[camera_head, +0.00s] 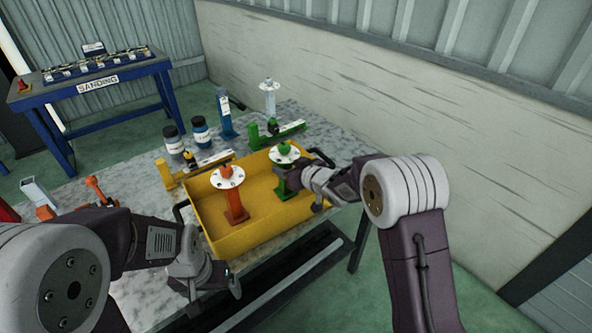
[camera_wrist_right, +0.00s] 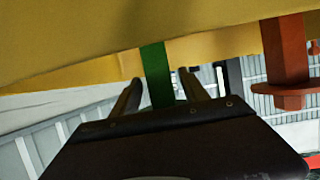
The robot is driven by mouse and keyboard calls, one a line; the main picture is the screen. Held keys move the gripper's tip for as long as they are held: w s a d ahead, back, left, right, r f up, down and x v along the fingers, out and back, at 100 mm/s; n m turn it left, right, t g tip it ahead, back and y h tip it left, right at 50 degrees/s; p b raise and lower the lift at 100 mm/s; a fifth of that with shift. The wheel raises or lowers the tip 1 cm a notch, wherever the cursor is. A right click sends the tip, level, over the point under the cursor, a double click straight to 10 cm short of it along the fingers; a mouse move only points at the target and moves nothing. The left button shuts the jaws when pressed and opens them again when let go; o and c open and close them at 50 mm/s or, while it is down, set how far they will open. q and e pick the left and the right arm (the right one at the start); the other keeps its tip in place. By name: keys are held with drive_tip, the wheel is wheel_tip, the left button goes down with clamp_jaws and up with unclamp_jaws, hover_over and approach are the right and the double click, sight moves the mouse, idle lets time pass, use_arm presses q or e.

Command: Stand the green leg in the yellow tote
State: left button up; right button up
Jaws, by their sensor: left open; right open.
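The yellow tote (camera_head: 240,242) stands on the table in the head view. The green leg (camera_head: 281,160), with a pale round flange at its top, is upright at the tote's right end. In the right wrist view the green leg (camera_wrist_right: 157,78) meets the yellow surface and shows between the two fingers. My right gripper (camera_wrist_right: 160,88) is open around the leg; in the head view it (camera_head: 290,180) partly hides the leg's lower part. My left gripper (camera_head: 228,284) is open and empty near the tote's front left corner.
An orange leg (camera_head: 236,200) stands in the tote, left of the green one; it hangs inverted in the right wrist view (camera_wrist_right: 285,55). Behind the tote are dark-lidded jars (camera_head: 201,131), a blue part (camera_head: 226,118), a white leg (camera_head: 269,100) and green brackets (camera_head: 270,138).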

drive_tip(key=v, duration=1)
drive_tip(key=shift+s, duration=0.35)
drive_tip(key=shift+d, duration=0.15)
drive_tip(key=s+d+m+h+p, duration=0.3)
drive_tip(key=s+d+m+h, duration=0.15)
drive_tip(key=d, duration=0.45)
drive_tip(key=s+d+f+m+g+h, duration=0.1)
drive_tip(key=s+f+g, duration=0.4)
drive_tip(key=s, duration=0.5)
drive_tip(key=s+d+f+m+g+h, duration=0.1)
drive_tip(key=s+f+g, duration=0.4)
drive_tip(key=s, duration=0.5)
drive_tip(key=shift+s+d+f, duration=0.15)
drive_tip(key=shift+s+d, duration=0.25)
drive_tip(key=shift+d, duration=0.25)
